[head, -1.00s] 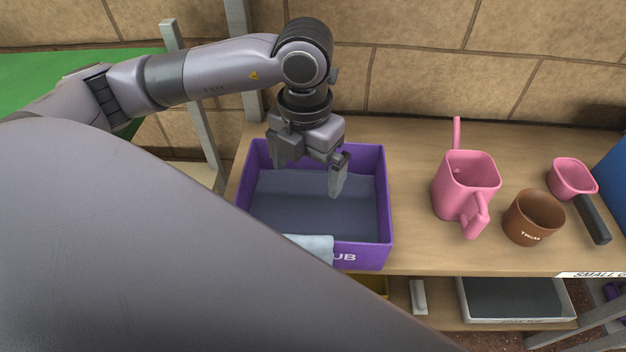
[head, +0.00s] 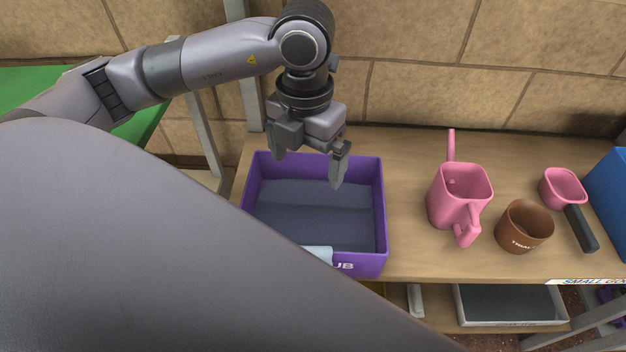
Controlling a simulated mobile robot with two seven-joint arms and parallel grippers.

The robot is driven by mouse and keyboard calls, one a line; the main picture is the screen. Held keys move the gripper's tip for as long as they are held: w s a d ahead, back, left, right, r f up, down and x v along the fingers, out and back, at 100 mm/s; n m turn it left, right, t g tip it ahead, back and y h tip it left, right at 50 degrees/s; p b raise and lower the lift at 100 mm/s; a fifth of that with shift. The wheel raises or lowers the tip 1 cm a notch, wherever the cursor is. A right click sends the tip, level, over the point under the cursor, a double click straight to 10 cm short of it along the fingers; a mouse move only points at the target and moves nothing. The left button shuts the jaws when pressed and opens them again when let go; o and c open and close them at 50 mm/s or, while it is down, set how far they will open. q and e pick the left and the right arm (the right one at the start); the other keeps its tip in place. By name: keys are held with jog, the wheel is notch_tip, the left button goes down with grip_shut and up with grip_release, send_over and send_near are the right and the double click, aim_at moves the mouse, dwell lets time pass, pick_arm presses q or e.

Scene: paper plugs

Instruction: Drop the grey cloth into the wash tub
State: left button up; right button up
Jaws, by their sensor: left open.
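The purple wash tub (head: 373,262) stands on the wooden shelf, with the letters "UB" showing on its front. A flat, dark grey-blue layer (head: 315,212) covers its inside; I cannot tell whether this is the grey cloth or water. A pale blue-grey piece, seemingly cloth (head: 319,252), lies at the front rim, partly hidden. My left gripper (head: 308,168) is open and empty, fingers pointing down over the back part of the tub. My own large grey part hides the tub's front left corner. My right gripper is not in view.
Right of the tub stand a pink watering can (head: 456,200), a brown pot (head: 524,228) and a pink scoop (head: 562,188) with a dark handle. A blue box (head: 608,190) is at the right edge. A tray (head: 510,304) sits on the lower shelf. A stone wall closes the back.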

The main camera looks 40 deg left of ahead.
pick_arm(q)
notch_tip(320, 180, up, 7)
dwell(0.4)
dwell(0.4)
